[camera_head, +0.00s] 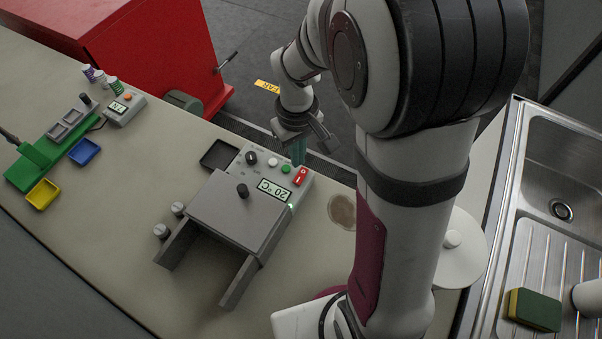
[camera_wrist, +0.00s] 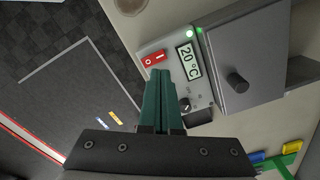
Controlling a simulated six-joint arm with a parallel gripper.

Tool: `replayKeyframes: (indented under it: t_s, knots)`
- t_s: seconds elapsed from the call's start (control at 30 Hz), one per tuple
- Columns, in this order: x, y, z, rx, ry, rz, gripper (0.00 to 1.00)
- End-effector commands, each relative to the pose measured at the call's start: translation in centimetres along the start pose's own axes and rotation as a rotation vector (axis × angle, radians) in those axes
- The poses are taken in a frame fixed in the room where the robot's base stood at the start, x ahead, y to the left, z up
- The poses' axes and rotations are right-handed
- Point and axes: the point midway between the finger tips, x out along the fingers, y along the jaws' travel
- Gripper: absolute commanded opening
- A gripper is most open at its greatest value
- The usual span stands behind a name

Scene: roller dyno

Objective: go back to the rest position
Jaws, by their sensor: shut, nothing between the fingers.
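My gripper (camera_head: 298,151) hangs at the back edge of the bench, beside the grey device's control panel. In the wrist view the green fingers of my gripper (camera_wrist: 160,88) are together with nothing between them. They overlap the panel's edge in that view; I cannot tell whether they touch it. The grey device (camera_head: 238,212) has a display (camera_head: 274,189) reading 20 °C, a red rocker switch (camera_head: 301,176), a green button (camera_head: 286,168) and a black dial (camera_head: 251,158). A green lamp (camera_wrist: 189,34) is lit beside the display.
A black tray (camera_head: 219,155) lies behind the device. A green fixture (camera_head: 35,165), blue tray (camera_head: 84,151) and yellow tray (camera_head: 43,194) stand at the left. A red cabinet (camera_head: 150,50) is behind the bench. A sink (camera_head: 565,160) with a sponge (camera_head: 535,309) is at the right.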

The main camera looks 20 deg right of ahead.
Motion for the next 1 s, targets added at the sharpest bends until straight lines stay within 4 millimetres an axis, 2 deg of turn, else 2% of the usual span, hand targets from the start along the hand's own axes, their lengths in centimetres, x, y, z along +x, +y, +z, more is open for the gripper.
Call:
replayKeyframes:
  t_s: [0.27,0.33,0.37,0.43,0.5,0.6,0.7,0.8,1.0]
  knots:
    - [0.0,0.0,0.0,0.0,0.0,0.0,0.0]
    - [-0.7,-0.2,0.6,0.026,0.003,-0.003,0.0]
    - [-1.5,-0.5,1.2,0.058,0.005,-0.007,0.0]
    - [-4.2,-1.8,4.1,0.183,0.009,-0.028,0.0]
    - [-6.7,-3.5,8.0,0.342,0.005,-0.059,0.0]
    - [-8.6,-6.0,13.1,0.545,-0.011,-0.107,0.0]
    - [-9.2,-7.8,16.5,0.681,-0.029,-0.142,0.0]
    - [-9.2,-8.5,17.9,0.741,-0.039,-0.158,0.0]
    - [-9.2,-8.6,18.1,0.746,-0.042,-0.16,0.0]
